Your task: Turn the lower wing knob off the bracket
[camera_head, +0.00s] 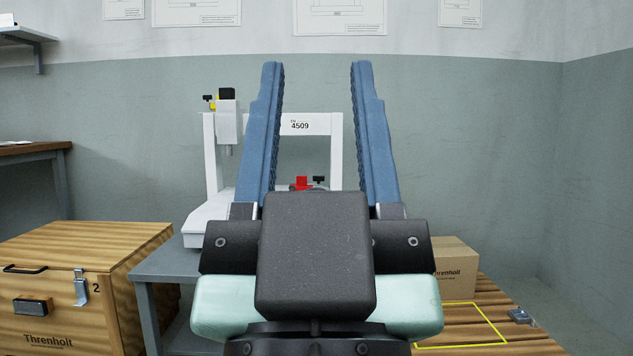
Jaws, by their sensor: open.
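My gripper (316,70) is open and empty, its two blue fingers pointing up and apart in the middle of the view. Behind it stands a white gantry (267,124) marked 4509. A small black knob (319,180) shows low between the fingers, beside a red part (301,183); this looks like the lower wing knob. Another small black knob (208,98) sits at the upper left of the gantry, by a yellow part and a black block (227,94). My gripper's body hides what lies below the red part, so the bracket is not clear.
The gantry stands on a grey table (165,265). A wooden chest (60,285) stands at left, with a workbench (35,151) behind it. At right, a cardboard box (453,268), a yellow outlined area (465,325) and a grey metal piece (522,317) are on a slatted wooden surface.

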